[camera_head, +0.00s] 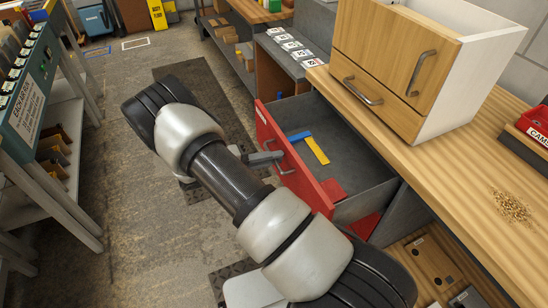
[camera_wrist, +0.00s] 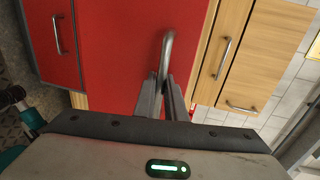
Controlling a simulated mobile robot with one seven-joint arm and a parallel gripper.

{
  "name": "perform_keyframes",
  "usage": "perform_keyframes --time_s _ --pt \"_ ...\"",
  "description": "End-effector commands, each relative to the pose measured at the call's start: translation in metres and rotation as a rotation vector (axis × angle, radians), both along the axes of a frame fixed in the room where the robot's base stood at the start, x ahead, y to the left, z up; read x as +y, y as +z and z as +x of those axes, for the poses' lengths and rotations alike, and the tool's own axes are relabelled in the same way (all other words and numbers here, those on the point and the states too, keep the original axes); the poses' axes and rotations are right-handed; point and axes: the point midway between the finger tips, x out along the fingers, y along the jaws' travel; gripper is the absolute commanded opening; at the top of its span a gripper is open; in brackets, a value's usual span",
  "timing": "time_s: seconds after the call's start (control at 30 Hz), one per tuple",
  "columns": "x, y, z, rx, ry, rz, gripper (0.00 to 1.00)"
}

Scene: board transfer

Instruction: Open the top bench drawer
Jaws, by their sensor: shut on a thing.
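The top bench drawer (camera_head: 350,163) has a red front and a grey inside, and it stands pulled out from under the wooden bench top. A blue piece (camera_head: 300,136) and a yellow piece (camera_head: 316,150) lie inside it. My gripper (camera_head: 276,157) is at the drawer's front, shut on its metal handle (camera_wrist: 167,55). In the wrist view the two fingers close around the handle's lower end, in front of the red drawer front (camera_wrist: 115,50). My arm hides part of the drawer front in the head view.
A wooden cabinet (camera_head: 392,65) with two metal handles stands on the bench top (camera_head: 440,165). A red bin (camera_head: 535,125) and a scatter of small grains (camera_head: 512,207) are at the right. A rack (camera_head: 30,95) stands at the left. Floor between is mostly clear.

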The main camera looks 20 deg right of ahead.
Motion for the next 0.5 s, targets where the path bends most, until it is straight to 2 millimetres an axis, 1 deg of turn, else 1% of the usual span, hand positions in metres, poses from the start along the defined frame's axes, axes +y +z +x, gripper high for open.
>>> perform_keyframes --time_s 0.03,0.07,0.1,0.37,0.5 --pt "0.000 0.000 0.000 -0.001 0.000 0.000 0.12" --pt "0.000 0.000 0.000 -0.001 0.000 0.000 0.17" --pt "0.000 0.000 0.000 -0.001 0.000 0.000 0.18" --pt "0.000 0.000 0.000 -0.001 0.000 0.000 0.18" --pt "0.011 0.002 0.000 -0.001 0.002 0.000 0.18"
